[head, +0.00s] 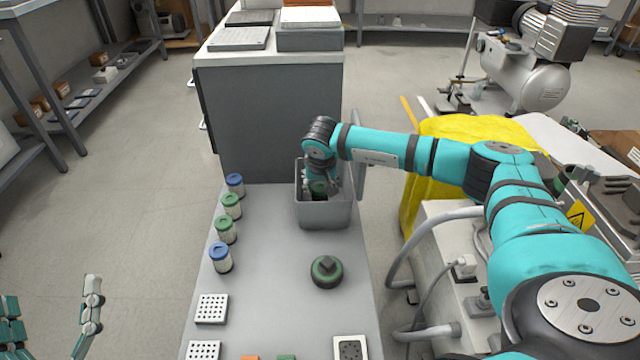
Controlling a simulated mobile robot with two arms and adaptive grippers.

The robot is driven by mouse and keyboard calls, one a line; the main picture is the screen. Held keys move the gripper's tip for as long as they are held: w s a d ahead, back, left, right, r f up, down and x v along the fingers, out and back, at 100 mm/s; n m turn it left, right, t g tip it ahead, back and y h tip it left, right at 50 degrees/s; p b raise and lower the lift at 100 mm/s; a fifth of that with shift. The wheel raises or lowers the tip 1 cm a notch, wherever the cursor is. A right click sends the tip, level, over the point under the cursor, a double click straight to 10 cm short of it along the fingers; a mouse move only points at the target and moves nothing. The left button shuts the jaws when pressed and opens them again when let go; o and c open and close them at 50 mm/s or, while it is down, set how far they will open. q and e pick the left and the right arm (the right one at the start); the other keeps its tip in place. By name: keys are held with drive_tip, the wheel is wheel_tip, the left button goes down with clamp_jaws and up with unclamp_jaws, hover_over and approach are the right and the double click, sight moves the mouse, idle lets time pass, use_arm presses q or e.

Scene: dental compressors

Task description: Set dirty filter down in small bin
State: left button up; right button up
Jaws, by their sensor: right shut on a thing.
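The small grey bin (325,217) stands on the far part of the grey bench. My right gripper (320,185) reaches down into it from above. It is shut on the dirty filter (319,191), of which only a dark green top shows between the fingers. The bin walls and the gripper hide the rest, so I cannot tell whether the filter touches the bin floor. Part of my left gripper (88,312) shows at the lower left, away from the bench; its opening is unclear.
Several filters with blue and green caps (226,230) line the bench's left edge. A round green-and-black cap (326,271) sits in front of the bin. White perforated blocks (211,309) lie nearer. A grey cabinet (270,120) rises behind; the bench middle (275,230) is clear.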

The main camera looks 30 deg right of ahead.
use_arm(q)
drive_tip(key=shift+w+f, duration=0.1)
drive_tip(key=shift+f, duration=0.2)
use_arm(e)
drive_tip(key=shift+f, duration=0.25)
idle(0.4)
drive_tip(key=o, duration=1.7)
drive_tip(key=shift+r, duration=0.1)
